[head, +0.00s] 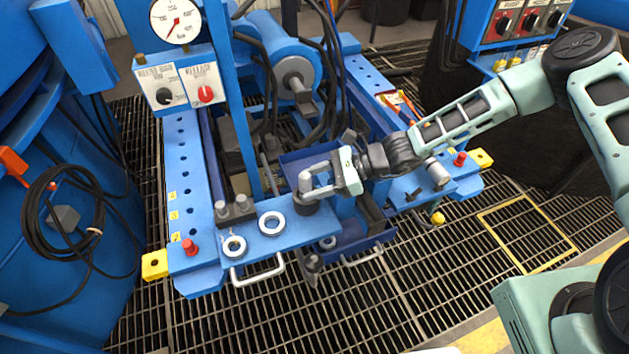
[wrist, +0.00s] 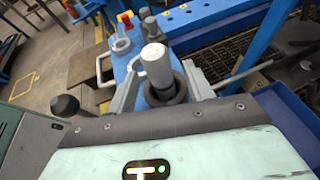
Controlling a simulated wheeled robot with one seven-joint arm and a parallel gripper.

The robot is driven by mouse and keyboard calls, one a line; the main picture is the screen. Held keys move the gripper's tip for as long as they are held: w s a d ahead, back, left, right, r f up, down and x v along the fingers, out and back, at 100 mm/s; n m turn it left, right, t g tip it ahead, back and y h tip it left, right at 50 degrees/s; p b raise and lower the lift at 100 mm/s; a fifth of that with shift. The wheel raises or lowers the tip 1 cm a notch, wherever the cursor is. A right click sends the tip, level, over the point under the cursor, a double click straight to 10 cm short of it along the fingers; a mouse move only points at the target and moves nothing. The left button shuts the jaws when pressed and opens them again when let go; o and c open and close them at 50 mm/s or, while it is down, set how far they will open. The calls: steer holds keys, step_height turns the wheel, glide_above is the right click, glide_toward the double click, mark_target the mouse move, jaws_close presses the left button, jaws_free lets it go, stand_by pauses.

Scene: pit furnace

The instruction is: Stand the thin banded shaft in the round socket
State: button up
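A plain light grey cylinder (head: 305,182) stands upright in a dark round collar (head: 307,206) on the blue plate; no bands can be made out on it. In the wrist view the cylinder (wrist: 156,66) rises from the dark collar (wrist: 168,93). My gripper (head: 318,182) reaches in from the right, level, with one finger on each side of the cylinder. In the wrist view my gripper (wrist: 161,64) shows its fingers apart, with a gap at least on the right side. I cannot tell which piece is the banded shaft.
Two pale rings, a near one (head: 234,246) and one beside it (head: 271,223), lie on the blue plate left of the collar. A blue tray (head: 350,240) lies below. Hoses (head: 328,85) and a blue post (head: 240,100) crowd the back.

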steer(key=shift+s+d+f, duration=0.15)
steer(key=shift+f, duration=0.25)
steer(key=shift+d+r, duration=0.15)
steer(key=shift+d, duration=0.15)
steer(key=v, duration=1.7)
steer(key=shift+a+r+p, duration=0.25)
steer(key=shift+r+p, duration=0.05)
steer(key=shift+r, duration=0.05)
steer(key=s+a+r+n+h+p, duration=0.3)
steer(key=s+r+n+h, duration=0.3)
steer(key=s+r+n, duration=0.6)
steer(key=s+a+r+n+h+p, duration=0.3)
steer(key=s+r+n+h+p, duration=0.3)
steer(key=s+r+n, duration=0.6)
step_height(320, 180, up, 4)
steer(key=shift+f+n+h, duration=0.1)
steer(key=shift+n+h, duration=0.4)
steer(key=shift+n, duration=0.3)
steer(key=shift+s+a, duration=0.1)
